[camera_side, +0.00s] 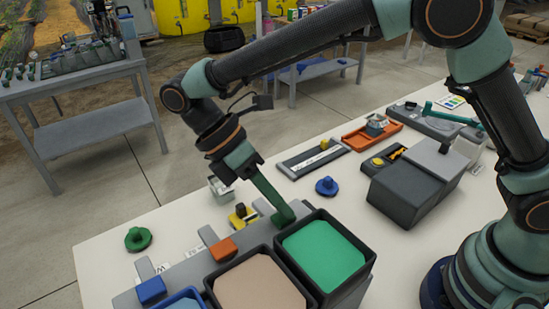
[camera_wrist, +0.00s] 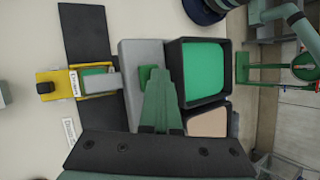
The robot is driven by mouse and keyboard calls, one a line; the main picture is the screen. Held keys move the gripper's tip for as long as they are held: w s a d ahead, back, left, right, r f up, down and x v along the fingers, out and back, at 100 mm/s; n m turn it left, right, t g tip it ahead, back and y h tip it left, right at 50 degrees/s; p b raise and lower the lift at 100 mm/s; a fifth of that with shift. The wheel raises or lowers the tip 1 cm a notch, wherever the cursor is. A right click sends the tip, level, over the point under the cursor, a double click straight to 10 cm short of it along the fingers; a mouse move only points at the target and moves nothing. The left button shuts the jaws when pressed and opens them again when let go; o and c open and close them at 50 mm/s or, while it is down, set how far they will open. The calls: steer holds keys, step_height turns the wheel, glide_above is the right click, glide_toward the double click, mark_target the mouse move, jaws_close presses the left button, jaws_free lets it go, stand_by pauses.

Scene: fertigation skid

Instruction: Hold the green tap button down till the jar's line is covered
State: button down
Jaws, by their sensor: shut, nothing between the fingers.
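My gripper (camera_side: 272,198) is shut and empty, its green fingers pointing down at the green tap button (camera_side: 284,217). In the wrist view the fingers (camera_wrist: 157,88) overlap the button (camera_wrist: 147,74), and the tips appear to touch it. I cannot tell how far it is pressed. A grey spout (camera_wrist: 102,83) reaches from the tap block over a small container with green inside (camera_wrist: 92,71), in a yellow holder (camera_wrist: 66,77) with a dark knob. The holder also shows in the side view (camera_side: 246,219). The jar's line and the liquid level are too small to tell.
A green-filled tank (camera_side: 322,255) and a beige-filled tank (camera_side: 258,285) stand close beside the button. Orange (camera_side: 222,249) and blue (camera_side: 151,290) buttons sit along the same block. A dark grey box (camera_side: 412,187) stands to the right. The bench between has a loose blue knob (camera_side: 326,186).

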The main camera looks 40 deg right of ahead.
mark_target(279, 215)
steer(key=shift+r, duration=0.95)
step_height(279, 215, up, 5)
stand_by(0.7)
steer(key=shift+d, duration=0.1)
